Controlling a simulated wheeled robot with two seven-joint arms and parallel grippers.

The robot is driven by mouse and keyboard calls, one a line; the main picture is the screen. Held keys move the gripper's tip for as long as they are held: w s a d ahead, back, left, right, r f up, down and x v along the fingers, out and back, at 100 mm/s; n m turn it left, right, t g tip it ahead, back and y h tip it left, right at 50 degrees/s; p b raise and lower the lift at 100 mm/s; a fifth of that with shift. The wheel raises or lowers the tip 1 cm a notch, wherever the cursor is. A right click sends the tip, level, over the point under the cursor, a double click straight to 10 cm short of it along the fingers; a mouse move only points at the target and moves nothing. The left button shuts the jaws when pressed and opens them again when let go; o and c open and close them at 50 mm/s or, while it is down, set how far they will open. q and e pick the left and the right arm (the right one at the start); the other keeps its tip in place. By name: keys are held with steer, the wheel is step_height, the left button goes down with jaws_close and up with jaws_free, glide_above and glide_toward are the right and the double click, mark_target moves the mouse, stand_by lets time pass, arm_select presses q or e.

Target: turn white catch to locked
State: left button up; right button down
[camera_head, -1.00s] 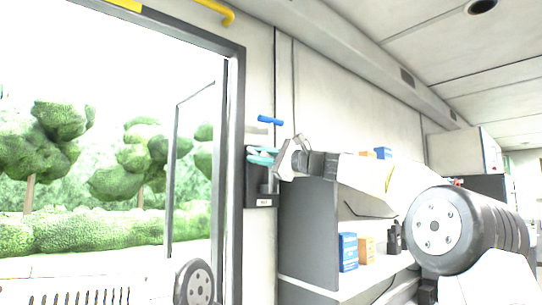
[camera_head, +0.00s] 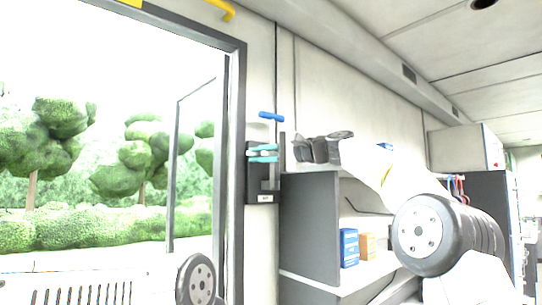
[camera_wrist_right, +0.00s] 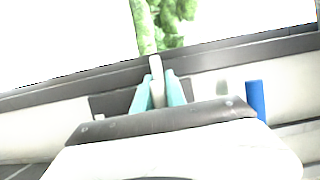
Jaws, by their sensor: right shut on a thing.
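The white catch (camera_wrist_right: 156,72) is a pale lever between the two teal fingers of my right gripper in the right wrist view. My right gripper (camera_head: 263,153) is shut on it, in front of a dark panel (camera_head: 258,187) on the wall beside the doorway. In the head view the fingers lie one above the other and hide most of the catch. A label (camera_head: 264,198) sits at the panel's foot, too small to read. My left gripper is not in view.
A blue handle (camera_head: 271,116) is just above my right gripper; it also shows in the wrist view (camera_wrist_right: 256,100). A grey shelf unit (camera_head: 310,230) with blue (camera_head: 348,248) and orange boxes (camera_head: 368,246) stands right. The door frame (camera_head: 236,170) is close on the left.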

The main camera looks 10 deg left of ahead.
steer(key=shift+f, duration=0.1)
steer(key=c, duration=1.4)
jaws_free()
steer(key=v, duration=0.7)
steer(key=shift+s+d, duration=0.15)
steer(key=shift+d, duration=0.2)
steer(key=shift+d, duration=0.1)
